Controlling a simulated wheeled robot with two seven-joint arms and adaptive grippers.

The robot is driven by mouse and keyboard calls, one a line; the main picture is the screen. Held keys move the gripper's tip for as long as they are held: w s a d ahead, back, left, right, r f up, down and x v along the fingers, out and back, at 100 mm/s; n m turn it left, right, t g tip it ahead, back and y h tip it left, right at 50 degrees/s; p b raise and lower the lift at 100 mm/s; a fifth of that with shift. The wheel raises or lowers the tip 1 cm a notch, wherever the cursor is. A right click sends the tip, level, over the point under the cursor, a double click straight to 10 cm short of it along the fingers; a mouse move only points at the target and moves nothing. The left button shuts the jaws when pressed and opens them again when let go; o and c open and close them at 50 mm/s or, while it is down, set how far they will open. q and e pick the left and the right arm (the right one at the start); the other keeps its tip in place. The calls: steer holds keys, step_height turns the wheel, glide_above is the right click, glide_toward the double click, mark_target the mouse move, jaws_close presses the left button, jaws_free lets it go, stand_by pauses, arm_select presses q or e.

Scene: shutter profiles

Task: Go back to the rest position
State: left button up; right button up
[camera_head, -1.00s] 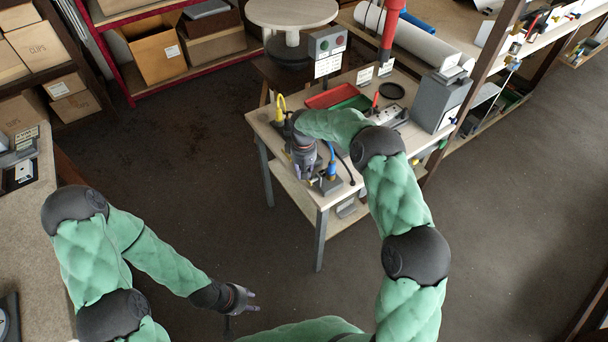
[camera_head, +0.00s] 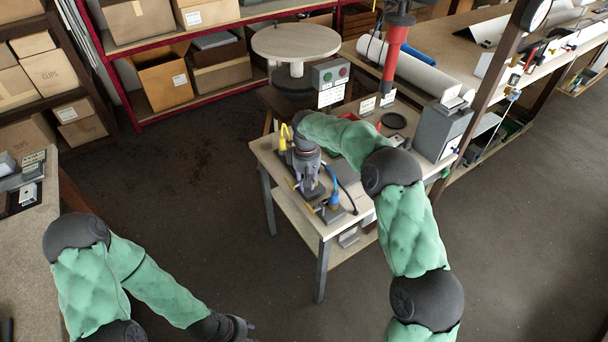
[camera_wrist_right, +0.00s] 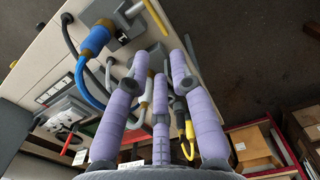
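My right gripper (camera_head: 310,192) hangs over the left part of the small workbench (camera_head: 289,208) in the head view, near a blue connector (camera_head: 333,200) on a dark block. In the right wrist view its purple fingers (camera_wrist_right: 158,68) are spread, with no object visibly held. The blue connector (camera_wrist_right: 95,42) lies beyond them to the left, and a yellow cable plug (camera_wrist_right: 188,130) shows behind the right finger. My left gripper (camera_head: 240,328) is low over the floor at the bottom edge of the head view, partly cut off, so its opening is unclear.
A red tool (camera_head: 393,57) hangs over the workbench's back. A grey box (camera_head: 443,130) stands at its right and a button box (camera_head: 330,75) at its back. A round table (camera_head: 295,42) stands behind. Shelves with cartons line the back left. Floor (camera_head: 180,190) left of the workbench is clear.

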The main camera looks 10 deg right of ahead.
steer(key=s+a+f+m+y+b, duration=0.1)
steer(key=s+a+f+y, duration=0.15)
steer(key=s+f, duration=0.6)
steer(key=s+a+f+m+y, duration=0.1)
steer(key=s+a+f, duration=0.35)
steer(key=f, duration=0.75)
steer(key=s+f+m, duration=0.2)
steer(key=s, duration=0.9)
steer(key=s+f+m+b, duration=0.1)
steer(key=s+f+m, duration=0.1)
steer(key=s, duration=0.9)
steer(key=shift+s+d+f+t, duration=0.15)
steer(key=shift+s+f+t, duration=0.15)
steer(key=shift+f, duration=0.45)
steer(key=shift+y, duration=0.25)
